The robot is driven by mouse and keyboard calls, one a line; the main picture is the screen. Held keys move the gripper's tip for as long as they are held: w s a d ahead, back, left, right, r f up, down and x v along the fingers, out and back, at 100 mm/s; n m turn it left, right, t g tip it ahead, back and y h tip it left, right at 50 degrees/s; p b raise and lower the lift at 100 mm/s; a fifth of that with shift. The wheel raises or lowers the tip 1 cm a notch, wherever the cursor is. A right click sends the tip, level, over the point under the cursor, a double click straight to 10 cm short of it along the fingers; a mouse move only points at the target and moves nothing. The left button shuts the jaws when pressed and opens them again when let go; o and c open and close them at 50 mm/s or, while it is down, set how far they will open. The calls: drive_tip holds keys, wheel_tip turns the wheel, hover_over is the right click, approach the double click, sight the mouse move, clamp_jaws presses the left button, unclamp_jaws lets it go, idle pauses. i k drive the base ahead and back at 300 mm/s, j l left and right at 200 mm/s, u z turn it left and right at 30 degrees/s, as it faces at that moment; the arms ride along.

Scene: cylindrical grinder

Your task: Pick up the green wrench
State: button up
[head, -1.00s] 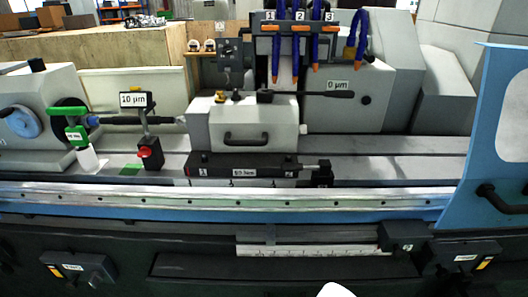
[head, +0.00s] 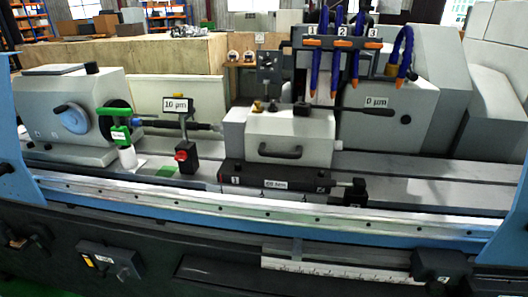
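A green piece with a small label (head: 119,134) stands at the left of the machine, in front of the dark round chuck and just above a white cylinder (head: 128,158). Its upper part is a green bar or hook. It may be the green wrench, but it is too small to tell its exact shape or what holds it. A flat green patch (head: 167,172) lies on the machine bed to its right. My gripper is not in view.
A stand labelled 10 µm with a red knob (head: 181,155) is right of the green piece. A grey block with a handle (head: 280,152) and hanging blue hoses (head: 337,60) stand farther right. A pale rail (head: 250,208) runs along the front.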

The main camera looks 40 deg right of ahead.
sight(120, 134)
drive_tip(key=i+j, duration=0.55)
drive_tip(key=i, duration=0.2)
